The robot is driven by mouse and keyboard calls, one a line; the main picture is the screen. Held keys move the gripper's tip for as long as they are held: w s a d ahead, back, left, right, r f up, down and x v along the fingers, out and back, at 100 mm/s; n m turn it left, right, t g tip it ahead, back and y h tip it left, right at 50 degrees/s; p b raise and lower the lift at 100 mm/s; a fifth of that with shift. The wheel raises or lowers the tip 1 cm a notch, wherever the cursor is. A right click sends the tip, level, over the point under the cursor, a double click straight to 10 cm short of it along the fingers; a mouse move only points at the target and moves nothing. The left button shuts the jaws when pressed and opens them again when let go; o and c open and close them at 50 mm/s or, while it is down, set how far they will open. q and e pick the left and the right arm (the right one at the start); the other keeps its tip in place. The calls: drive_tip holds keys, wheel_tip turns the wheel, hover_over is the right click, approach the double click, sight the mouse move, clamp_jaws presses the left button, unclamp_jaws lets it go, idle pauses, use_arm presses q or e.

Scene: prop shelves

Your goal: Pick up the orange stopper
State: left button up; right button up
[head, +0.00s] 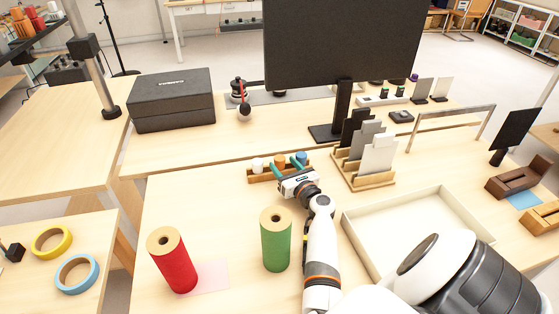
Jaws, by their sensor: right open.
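The orange stopper (280,160) stands in a small wooden rack (262,177) near the middle of the desk. A white stopper (257,164) is on its left and a blue stopper (302,157) on its right. My right gripper (286,164) is open, with its teal fingers at the rack close to the orange stopper. The gripper body hides the right part of the rack. I cannot tell whether a finger touches the stopper. My left gripper is out of view.
Red (172,262) and green (276,242) rolls stand in front of the rack. A card holder (366,180) and a shallow white tray (380,257) are to the right. A monitor (343,45) stands behind on a raised shelf. Desk left of the rack is clear.

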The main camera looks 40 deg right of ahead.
sight(283, 163)
drive_tip(key=x, duration=0.3)
drive_tip(key=shift+w+d+f, duration=0.1)
drive_tip(key=shift+w, duration=0.15)
drive_tip(key=shift+c, duration=0.2)
drive_tip(key=c, duration=1)
